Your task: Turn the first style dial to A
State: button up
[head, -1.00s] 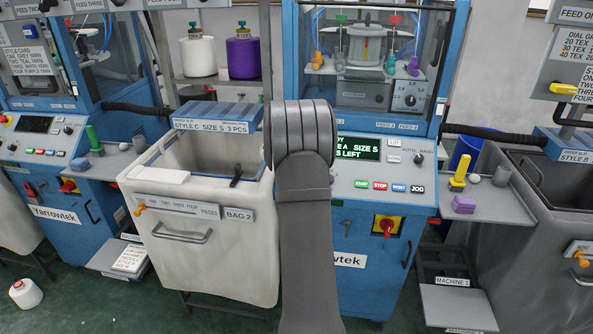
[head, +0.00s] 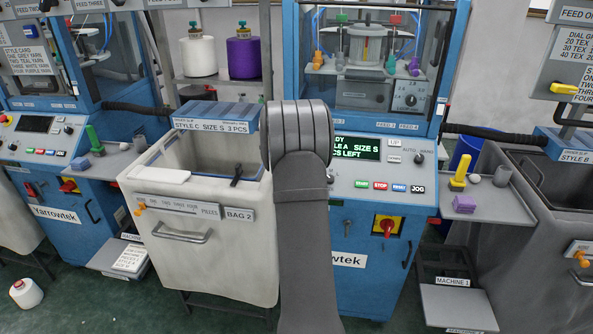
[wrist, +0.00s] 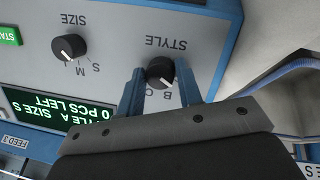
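The style dial (wrist: 160,72) is a small round black knob under the word STYLE, upside down in the wrist view. A white mark on it points toward the lower right. Letters B and C show beside it; I cannot make out A. My gripper (wrist: 160,90) is open, its blue fingers on either side of the dial, with gaps showing. I cannot tell how deep the fingers reach. The green display (wrist: 48,112) reads style A, size S, 0 pcs left. In the head view my arm covers the dial and gripper.
The size dial (wrist: 69,47) sits to the left in the wrist view. A green start button (wrist: 9,36) is at the edge. In the head view, a white bag bin (head: 205,235) stands left of my arm, and a red-and-yellow switch (head: 388,227) is below the panel.

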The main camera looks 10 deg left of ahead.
jog(key=o, duration=0.3)
jog(key=shift+r, duration=0.1)
jog(key=v, duration=1.7)
jog(key=shift+s+a, duration=0.1)
jog(key=x, duration=1.7)
